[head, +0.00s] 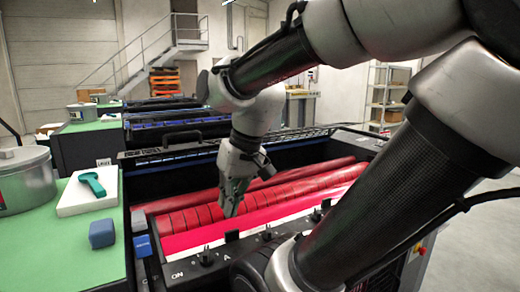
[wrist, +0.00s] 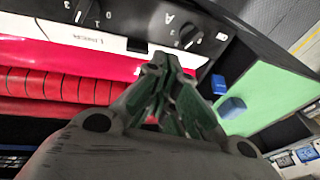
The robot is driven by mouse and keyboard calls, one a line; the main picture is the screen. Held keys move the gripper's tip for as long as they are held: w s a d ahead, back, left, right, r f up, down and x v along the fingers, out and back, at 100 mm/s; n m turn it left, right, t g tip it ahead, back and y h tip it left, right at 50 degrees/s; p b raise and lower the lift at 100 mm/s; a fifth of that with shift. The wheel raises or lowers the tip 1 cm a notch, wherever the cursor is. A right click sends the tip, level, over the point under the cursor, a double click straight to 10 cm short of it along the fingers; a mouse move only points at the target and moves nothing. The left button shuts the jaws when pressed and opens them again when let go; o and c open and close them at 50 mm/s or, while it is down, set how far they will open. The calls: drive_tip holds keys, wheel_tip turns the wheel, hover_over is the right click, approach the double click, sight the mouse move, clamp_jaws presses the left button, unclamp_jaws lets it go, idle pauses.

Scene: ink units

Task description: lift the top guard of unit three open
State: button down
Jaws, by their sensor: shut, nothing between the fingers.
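The nearest ink unit (head: 140,212) has a dark frame around exposed red rollers (head: 190,219). The rollers also show in the wrist view (wrist: 55,86). A dark bar with a black handle (head: 182,137) spans the unit's far side, with a mesh edge running to the right. I cannot tell for sure whether this is the top guard, or read the unit's number. My gripper (head: 231,212) points down over the rollers, its fingers together and empty, well in front of the handle. In the wrist view my gripper (wrist: 165,62) shows near the front panel.
A front panel with knobs (head: 206,258) lies close to the gripper. On the left, a green bench (head: 60,240) holds a metal tin (head: 27,180), a white board with a teal tool (head: 92,183) and a blue block (head: 102,233). Farther units with blue rollers (head: 180,124) stand behind.

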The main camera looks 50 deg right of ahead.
drive_tip(key=w+a+f+m+t+y, duration=0.25)
drive_tip(key=w+m+y, duration=0.35)
drive_tip(key=m, duration=0.5)
drive_tip(key=w+d+r+m+t, duration=0.2)
drive_tip(key=w+d+m+t, duration=0.4)
drive_tip(key=w+d+m, duration=0.25)
drive_tip(key=s+d+m+t+h, duration=0.25)
drive_tip(key=d+m+h, duration=0.45)
drive_tip(key=d, duration=0.8)
drive_tip(key=s+d+m+t+h, duration=0.1)
drive_tip(key=d+m+t+h, duration=0.4)
drive_tip(key=d+m, duration=0.75)
drive_tip(key=w+d+n, duration=0.2)
drive_tip(key=w+d, duration=0.2)
drive_tip(key=w, duration=0.5)
drive_tip(key=shift+d+r+n+g+h, duration=0.25)
drive_tip(key=shift+d+n+g+h, duration=0.05)
drive_tip(key=shift+n+h, duration=0.1)
